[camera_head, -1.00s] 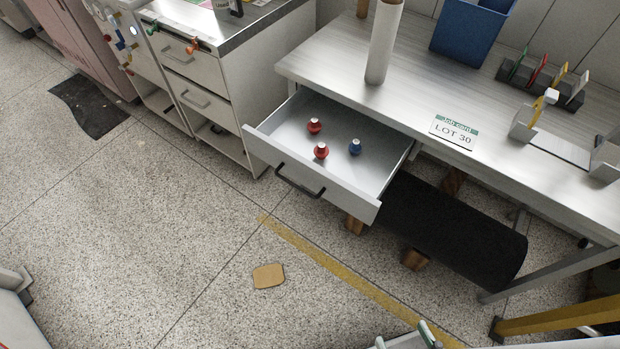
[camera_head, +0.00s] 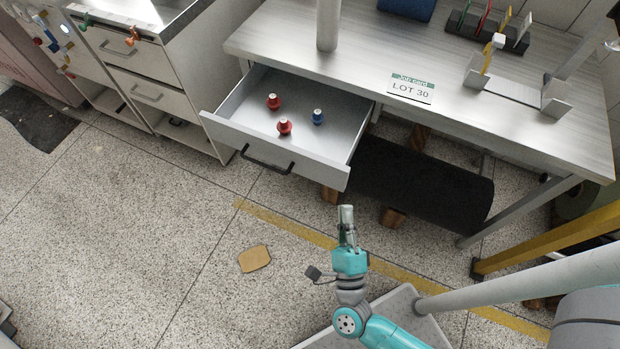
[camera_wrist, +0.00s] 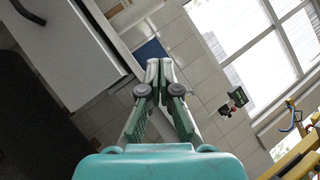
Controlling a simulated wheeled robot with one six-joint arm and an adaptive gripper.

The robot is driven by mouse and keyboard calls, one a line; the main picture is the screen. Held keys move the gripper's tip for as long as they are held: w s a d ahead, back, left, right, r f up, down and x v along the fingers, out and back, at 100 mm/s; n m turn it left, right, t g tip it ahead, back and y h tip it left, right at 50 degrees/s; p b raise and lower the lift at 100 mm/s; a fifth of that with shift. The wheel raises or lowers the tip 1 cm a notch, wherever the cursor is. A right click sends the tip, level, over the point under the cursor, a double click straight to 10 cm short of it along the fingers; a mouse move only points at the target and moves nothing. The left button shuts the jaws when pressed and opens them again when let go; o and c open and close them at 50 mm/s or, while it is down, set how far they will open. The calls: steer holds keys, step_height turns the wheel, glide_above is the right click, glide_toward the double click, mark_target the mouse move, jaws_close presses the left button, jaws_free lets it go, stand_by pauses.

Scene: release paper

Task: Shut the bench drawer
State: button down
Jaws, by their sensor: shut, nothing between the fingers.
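The bench drawer (camera_head: 222,126) is pulled out from under the left end of the metal bench (camera_head: 270,50). Its black bar handle (camera_head: 266,161) is on the front panel. Two red knobs (camera_head: 284,127) and one blue knob (camera_head: 318,117) stand inside. In the wrist view, the shut fingertips (camera_wrist: 160,66) point upward past the drawer front (camera_wrist: 68,45), whose dark handle (camera_wrist: 28,12) shows at upper left.
A black roll (camera_head: 425,185) lies on wooden chocks under the bench, right of the drawer. A white drawer cabinet (camera_head: 185,75) stands to the left. A tan patch (camera_head: 255,258) lies on open floor in front. Yellow bars (camera_head: 550,245) stand at right.

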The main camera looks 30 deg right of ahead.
steer(key=w+a+f+m+g+h, duration=0.35)
steer(key=w+f+m+g, duration=0.2)
steer(key=m, duration=0.45)
steer(key=m+g+h, duration=0.2)
steer(key=m+g, duration=0.3)
steer(key=m, duration=0.4)
glide_toward(314, 172)
steer(key=x, duration=0.7)
steer(key=shift+d, duration=0.1)
steer(key=x, duration=2.7)
steer(key=shift+w, duration=0.35)
steer(key=shift+r, duration=0.15)
steer(key=shift+w, duration=0.1)
steer(key=v, duration=1.2)
steer(key=shift+s, duration=0.25)
